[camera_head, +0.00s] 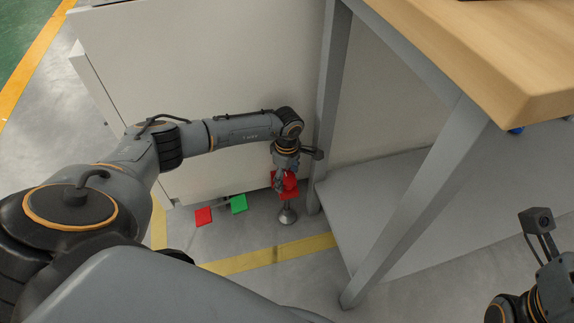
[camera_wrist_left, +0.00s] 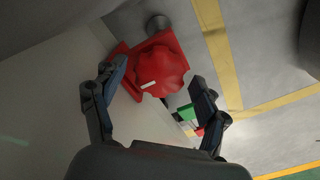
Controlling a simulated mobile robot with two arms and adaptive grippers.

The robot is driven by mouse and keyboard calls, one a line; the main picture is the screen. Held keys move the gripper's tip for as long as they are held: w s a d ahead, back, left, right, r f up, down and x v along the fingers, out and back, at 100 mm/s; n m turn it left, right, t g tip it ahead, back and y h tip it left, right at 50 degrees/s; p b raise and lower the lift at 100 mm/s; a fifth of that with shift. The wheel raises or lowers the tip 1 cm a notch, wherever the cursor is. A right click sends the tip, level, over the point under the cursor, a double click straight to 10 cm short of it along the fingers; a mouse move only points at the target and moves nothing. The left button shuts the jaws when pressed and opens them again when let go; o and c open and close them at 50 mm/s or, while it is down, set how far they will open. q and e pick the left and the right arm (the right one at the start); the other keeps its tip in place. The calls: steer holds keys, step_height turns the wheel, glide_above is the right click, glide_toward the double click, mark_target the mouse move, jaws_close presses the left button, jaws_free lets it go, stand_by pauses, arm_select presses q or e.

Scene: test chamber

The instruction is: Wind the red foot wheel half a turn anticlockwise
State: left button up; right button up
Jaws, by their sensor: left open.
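The red foot wheel (camera_head: 290,186) is a lobed knob low beside the white cabinet, above a round metal foot (camera_head: 287,215). In the left wrist view the wheel (camera_wrist_left: 163,68) shows face-on with a short white mark near its lower left edge. A red plate shows behind it. My left gripper (camera_head: 281,180) is at the wheel and hides part of it in the head view. In the wrist view its fingers (camera_wrist_left: 155,88) are spread wide, one on each side of the wheel's near edge; I cannot tell whether they touch it. My right gripper is not in view.
A red pedal (camera_head: 204,216) and a green pedal (camera_head: 239,204) lie left of the wheel, by the white cabinet (camera_head: 200,60). A grey-legged table with a wooden top (camera_head: 480,50) stands close on the right. Yellow floor tape (camera_head: 265,258) runs in front.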

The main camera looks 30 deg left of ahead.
mark_target(287, 178)
arm_select(q)
step_height(287, 178, up, 12)
stand_by(0.5)
stand_by(0.4)
